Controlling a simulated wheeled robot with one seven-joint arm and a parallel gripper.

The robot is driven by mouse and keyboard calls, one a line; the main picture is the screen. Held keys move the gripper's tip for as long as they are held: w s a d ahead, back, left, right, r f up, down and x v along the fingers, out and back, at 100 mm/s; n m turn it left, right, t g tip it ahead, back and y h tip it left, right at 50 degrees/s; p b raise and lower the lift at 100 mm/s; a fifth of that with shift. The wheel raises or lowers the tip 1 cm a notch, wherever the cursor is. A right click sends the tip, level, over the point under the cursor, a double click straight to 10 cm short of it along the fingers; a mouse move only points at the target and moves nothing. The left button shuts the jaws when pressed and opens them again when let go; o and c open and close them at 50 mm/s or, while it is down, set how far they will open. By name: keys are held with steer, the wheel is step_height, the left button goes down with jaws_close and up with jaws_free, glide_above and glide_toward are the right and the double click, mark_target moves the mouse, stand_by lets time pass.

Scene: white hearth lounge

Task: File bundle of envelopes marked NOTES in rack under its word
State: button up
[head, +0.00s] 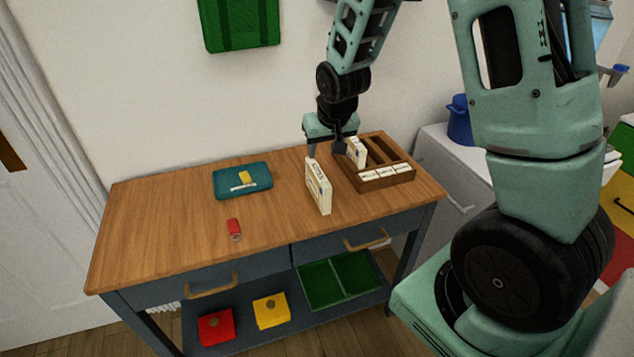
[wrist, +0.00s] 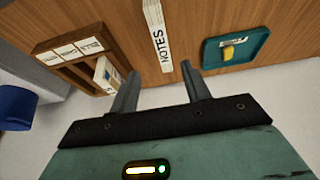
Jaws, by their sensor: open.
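The white bundle marked NOTES (wrist: 157,30) stands upright on edge on the wooden tabletop, left of the rack; it also shows in the head view (head: 318,188). My gripper (wrist: 160,70) is open, its fingers spread to either side of the bundle's far end in the wrist view. In the head view my gripper (head: 326,150) hangs behind the bundle. The brown wooden rack (head: 386,183) has three white labels on its front, their words too small to read. Another white bundle (head: 356,152) sits in its left compartment; the other compartments look empty.
A teal tray (head: 228,190) with a yellow item lies left of the bundle. A small red object (head: 234,228) lies near the front edge. A blue pot (head: 460,110) stands on a white unit to the right. The table's left side is clear.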

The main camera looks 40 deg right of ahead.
mark_target(318, 171)
steer(key=x, duration=0.7)
steer(key=shift+p, duration=0.4)
steer(key=shift+p+x, duration=0.75)
steer(key=shift+x, duration=1.85)
steer(key=shift+a+f, duration=0.15)
steer(key=shift+f, duration=0.05)
steer(key=shift+f, duration=0.25)
jaws_close()
